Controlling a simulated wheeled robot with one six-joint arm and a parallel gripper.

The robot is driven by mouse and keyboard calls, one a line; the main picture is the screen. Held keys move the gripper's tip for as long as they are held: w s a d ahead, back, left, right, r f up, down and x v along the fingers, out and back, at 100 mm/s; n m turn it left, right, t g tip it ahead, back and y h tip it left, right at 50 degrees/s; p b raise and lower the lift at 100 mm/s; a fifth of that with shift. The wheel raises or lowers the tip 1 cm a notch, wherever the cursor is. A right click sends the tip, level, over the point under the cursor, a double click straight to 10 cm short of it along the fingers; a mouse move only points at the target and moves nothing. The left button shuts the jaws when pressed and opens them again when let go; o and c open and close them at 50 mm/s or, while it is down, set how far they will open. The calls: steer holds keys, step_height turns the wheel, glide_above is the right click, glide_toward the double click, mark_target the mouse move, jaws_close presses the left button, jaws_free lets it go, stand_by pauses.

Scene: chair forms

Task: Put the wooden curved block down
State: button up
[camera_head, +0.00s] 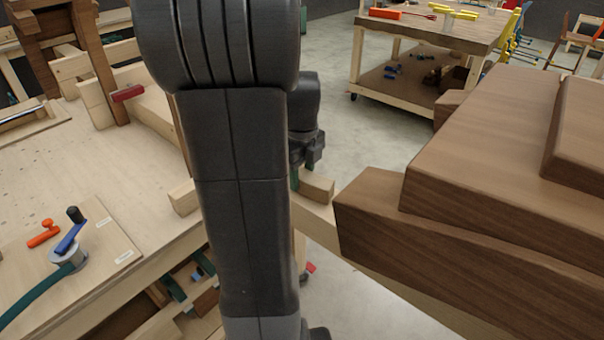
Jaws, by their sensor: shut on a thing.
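My gripper (311,152) is partly in view behind my dark arm link, near the middle of the picture. Its fingertips are mostly hidden, but it is shut on a piece of wood. A small light wooden block (318,188) shows just below it, right of the arm, and appears to be the wooden curved block. Its left part is hidden by the arm, so its curve cannot be made out. Whether it touches the surface below cannot be told.
Large dark brown stepped wooden forms (440,250) stand close on the right. A wheeled table (440,35) is behind, across open floor (355,135).

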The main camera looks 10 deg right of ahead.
mark_target(302, 173)
steer(key=shift+f, duration=0.2)
steer(key=o, duration=1.1)
steer(key=shift+r, duration=0.15)
step_height(302, 173, up, 12)
steer(key=shift+r, duration=0.1)
